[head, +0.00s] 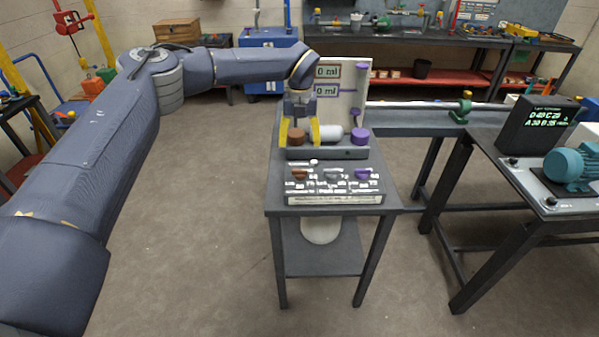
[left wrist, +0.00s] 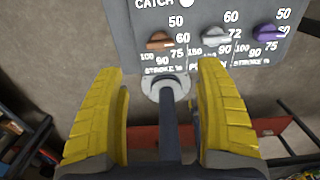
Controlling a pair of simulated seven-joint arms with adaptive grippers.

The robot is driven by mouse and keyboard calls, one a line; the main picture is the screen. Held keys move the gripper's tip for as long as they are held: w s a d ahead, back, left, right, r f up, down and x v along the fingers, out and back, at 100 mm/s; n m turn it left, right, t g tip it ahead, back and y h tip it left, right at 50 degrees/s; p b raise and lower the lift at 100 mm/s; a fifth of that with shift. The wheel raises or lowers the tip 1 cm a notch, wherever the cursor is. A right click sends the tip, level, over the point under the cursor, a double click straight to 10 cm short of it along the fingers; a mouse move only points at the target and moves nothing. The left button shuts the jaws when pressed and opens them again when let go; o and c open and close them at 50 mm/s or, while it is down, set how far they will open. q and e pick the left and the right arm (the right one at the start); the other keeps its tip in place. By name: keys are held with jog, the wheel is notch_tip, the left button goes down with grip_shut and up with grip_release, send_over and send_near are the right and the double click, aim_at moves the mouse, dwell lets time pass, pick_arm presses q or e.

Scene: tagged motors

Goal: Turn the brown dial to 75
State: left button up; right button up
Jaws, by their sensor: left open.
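The brown dial (head: 300,174) is the left one of three on the sloped front panel of the small bench. In the left wrist view the brown dial (left wrist: 160,40) has 50, 60, 75 and 100 printed around it; a pale mark shows on its right side, near 60, but its exact setting is hard to tell. My left gripper (head: 300,136) is above the bench, behind the dials, with yellow fingers pointing down. In the left wrist view the left gripper (left wrist: 163,110) is open, its fingers apart from the dial. My right gripper is not in view.
A grey dial (left wrist: 215,37) and a purple dial (left wrist: 268,35) sit right of the brown one. Behind the panel stand a brown cylinder (head: 297,137), a white cylinder (head: 326,132) and a purple cylinder (head: 360,136). A display box (head: 537,125) and teal motor (head: 573,167) are at right.

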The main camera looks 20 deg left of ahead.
aim_at(300, 170)
pick_arm(q)
notch_tip(300, 170, down, 13)
jog(key=shift+r, duration=0.1)
dwell(0.4)
jog(key=shift+c, duration=0.4)
grip_shut()
